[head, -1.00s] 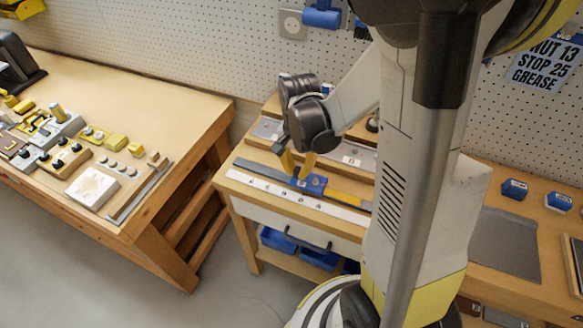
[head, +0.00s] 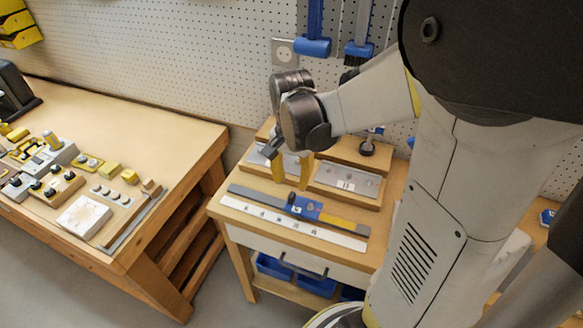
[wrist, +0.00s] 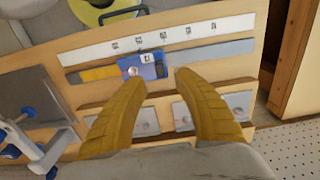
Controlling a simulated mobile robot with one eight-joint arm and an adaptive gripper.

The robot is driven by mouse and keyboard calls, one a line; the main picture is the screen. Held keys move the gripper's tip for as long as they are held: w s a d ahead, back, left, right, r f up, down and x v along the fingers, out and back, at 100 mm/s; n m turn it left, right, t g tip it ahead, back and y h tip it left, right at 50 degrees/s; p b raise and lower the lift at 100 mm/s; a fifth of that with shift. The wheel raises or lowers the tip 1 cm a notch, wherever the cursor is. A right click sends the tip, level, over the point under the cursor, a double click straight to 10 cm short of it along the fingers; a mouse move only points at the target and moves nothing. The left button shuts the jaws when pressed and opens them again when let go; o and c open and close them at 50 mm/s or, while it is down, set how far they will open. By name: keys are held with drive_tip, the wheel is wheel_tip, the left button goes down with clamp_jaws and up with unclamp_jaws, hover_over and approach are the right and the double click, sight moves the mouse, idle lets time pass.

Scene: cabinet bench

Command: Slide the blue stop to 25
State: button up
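The blue stop (head: 306,209) sits on a grey rail (head: 258,199), right of the rail's middle, with a yellow stretch of rail to its right. A white scale strip (head: 275,220) with small dark numbers runs along the rail's front; I cannot read them. The stop also shows in the wrist view (wrist: 150,66), where the scale (wrist: 205,30) lies beyond it. My gripper (head: 291,182) is above and behind the stop, fingers spread and empty. In the wrist view my gripper (wrist: 160,78) has its two yellow fingers apart, the stop just beyond the left fingertip.
Wooden blocks with grey plates (head: 345,181) stand behind the rail. Blue tools (head: 313,46) hang on the pegboard. Another bench (head: 150,130) with small fixtures stands to the left, across a gap. Blue bins (head: 274,266) sit below the bench top.

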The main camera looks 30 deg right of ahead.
wheel_tip(320, 180, up, 5)
drive_tip(key=shift+r, duration=0.1)
idle(0.5)
drive_tip(key=s+a+r+n+t, duration=0.5)
drive_tip(key=s+a+n+t, duration=0.2)
drive_tip(key=a+n, duration=0.2)
drive_tip(key=shift+a+n, duration=0.25)
drive_tip(key=shift+n, duration=0.65)
drive_tip(key=shift+d, duration=0.1)
